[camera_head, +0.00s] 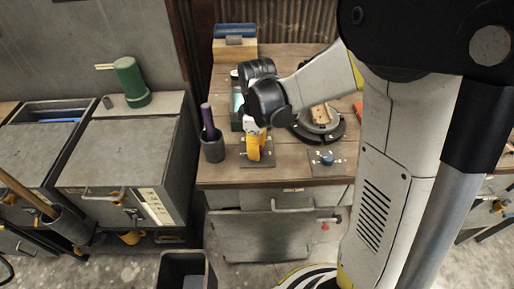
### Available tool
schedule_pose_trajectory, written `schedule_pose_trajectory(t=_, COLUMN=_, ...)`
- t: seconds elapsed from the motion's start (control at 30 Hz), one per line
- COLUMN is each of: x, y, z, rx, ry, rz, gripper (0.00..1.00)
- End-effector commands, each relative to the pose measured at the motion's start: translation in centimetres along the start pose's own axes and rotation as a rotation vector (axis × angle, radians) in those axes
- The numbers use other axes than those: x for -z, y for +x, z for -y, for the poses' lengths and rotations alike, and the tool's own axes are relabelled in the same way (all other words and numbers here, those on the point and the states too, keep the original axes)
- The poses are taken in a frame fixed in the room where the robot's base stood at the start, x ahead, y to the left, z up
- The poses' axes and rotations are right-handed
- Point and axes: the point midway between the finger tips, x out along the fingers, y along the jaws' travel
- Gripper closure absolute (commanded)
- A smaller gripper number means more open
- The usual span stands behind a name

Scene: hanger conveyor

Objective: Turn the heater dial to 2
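My gripper (254,151) points down over the left of two small dark plates at the front of the wooden workbench (228,176). Its yellow fingers are close to this left plate (270,164) and cover its middle, so any dial there is hidden. I cannot tell whether the fingers are open, shut or touching anything. I cannot tell which of the two plates belongs to the heater.
A grey cup (212,148) with a purple-handled tool stands just left of my gripper. Grey cabinets (130,150) with a green canister (131,82) stand left. A dark bin (185,272) is on the floor.

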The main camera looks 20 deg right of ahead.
Motion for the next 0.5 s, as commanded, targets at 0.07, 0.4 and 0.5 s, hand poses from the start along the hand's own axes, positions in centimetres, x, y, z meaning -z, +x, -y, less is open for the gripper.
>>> schedule_pose_trajectory(t=0.07, x=-0.02, y=0.01, z=0.03, rx=0.001, ry=0.071, rz=0.0, gripper=1.0)
schedule_pose_trajectory(t=0.4, x=-0.04, y=0.03, z=0.05, rx=0.001, ry=0.396, rz=0.001, gripper=1.0)
schedule_pose_trajectory(t=0.5, x=-0.04, y=0.03, z=0.05, rx=0.001, ry=0.491, rz=0.001, gripper=1.0)
